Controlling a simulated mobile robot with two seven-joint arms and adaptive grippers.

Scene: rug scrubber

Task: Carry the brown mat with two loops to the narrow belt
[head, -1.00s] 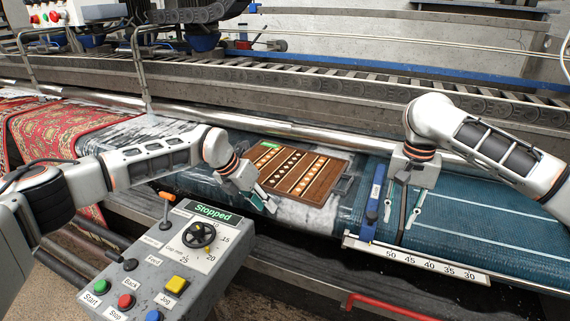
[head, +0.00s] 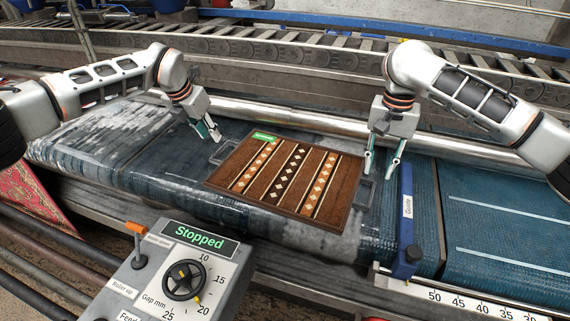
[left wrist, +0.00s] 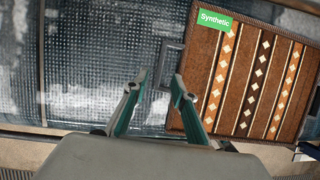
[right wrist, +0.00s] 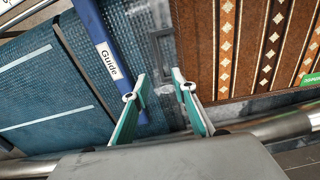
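The brown mat (head: 272,180) lies flat on a wet blue belt (head: 130,150), with patterned stripes and a green "Synthetic" tag. One dark loop (head: 222,153) is at its left edge and the other (head: 366,191) at its right edge. My left gripper (head: 211,136) is open above the left loop; the left wrist view shows that loop (left wrist: 164,68) just beyond the fingertips. My right gripper (head: 381,168) is open above the right loop, which also shows in the right wrist view (right wrist: 160,47). Neither gripper holds anything. I cannot tell which belt is the narrow one.
A blue guide bar (head: 407,222) stands right of the mat, before another blue belt (head: 505,225) with white lines. A control box (head: 185,270) reading "Stopped" is in front. A metal roller (head: 290,120) runs behind the mat, with a roller conveyor (head: 280,55) further back.

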